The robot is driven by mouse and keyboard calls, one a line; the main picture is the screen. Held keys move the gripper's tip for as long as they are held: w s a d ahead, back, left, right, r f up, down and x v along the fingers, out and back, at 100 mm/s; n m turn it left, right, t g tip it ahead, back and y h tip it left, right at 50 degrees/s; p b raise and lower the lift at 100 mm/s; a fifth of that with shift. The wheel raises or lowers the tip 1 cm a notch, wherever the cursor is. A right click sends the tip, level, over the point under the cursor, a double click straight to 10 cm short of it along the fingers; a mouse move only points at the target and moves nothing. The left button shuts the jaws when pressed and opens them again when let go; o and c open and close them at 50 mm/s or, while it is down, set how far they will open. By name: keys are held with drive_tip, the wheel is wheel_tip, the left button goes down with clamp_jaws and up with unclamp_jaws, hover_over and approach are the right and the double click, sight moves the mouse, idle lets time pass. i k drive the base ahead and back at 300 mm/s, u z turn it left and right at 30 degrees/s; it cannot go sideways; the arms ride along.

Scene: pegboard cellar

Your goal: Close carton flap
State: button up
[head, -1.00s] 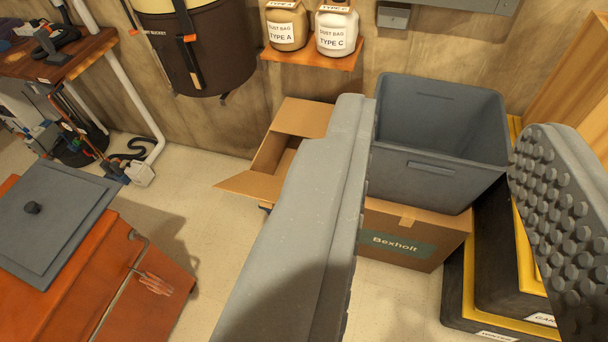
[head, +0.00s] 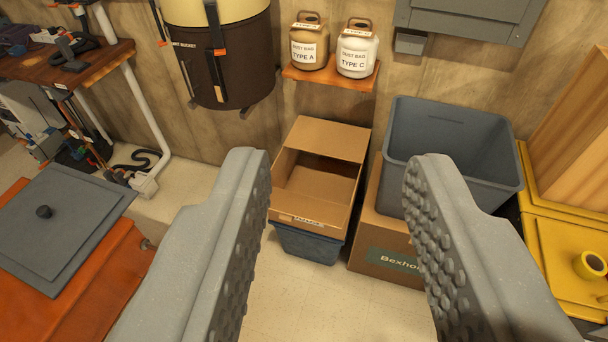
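The open brown carton (head: 345,187) is in the middle of the head view, on top of a dark blue bin. Its far flap (head: 328,138) stands open beyond the opening, toward the wall. A near panel or flap (head: 310,207) with a small label edge shows on the side toward me; I cannot tell its exact tilt. The inside looks empty where I can see it. My gripper (head: 338,165) is open, with its studded fingers wide apart and nothing between them. In the picture the carton lies between the fingers, farther off. The left finger comes close to its left side in the picture.
The dark blue bin (head: 308,244) is under the carton. A grey tub (head: 455,130) sits on a Bexholt box (head: 385,262) at right. Yellow-lidded containers (head: 565,255) stand farther right. A shelf (head: 325,80) with two jars hangs above. An orange cabinet (head: 95,270) is at left.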

sight(290, 204)
drive_tip(key=u, duration=0.05)
drive_tip(key=i, duration=1)
drive_tip(key=u, duration=0.8)
drive_tip(key=k, duration=1.5)
drive_tip(key=z, duration=0.65)
drive_tip(key=i, duration=0.9)
drive_tip(key=z, duration=0.1)
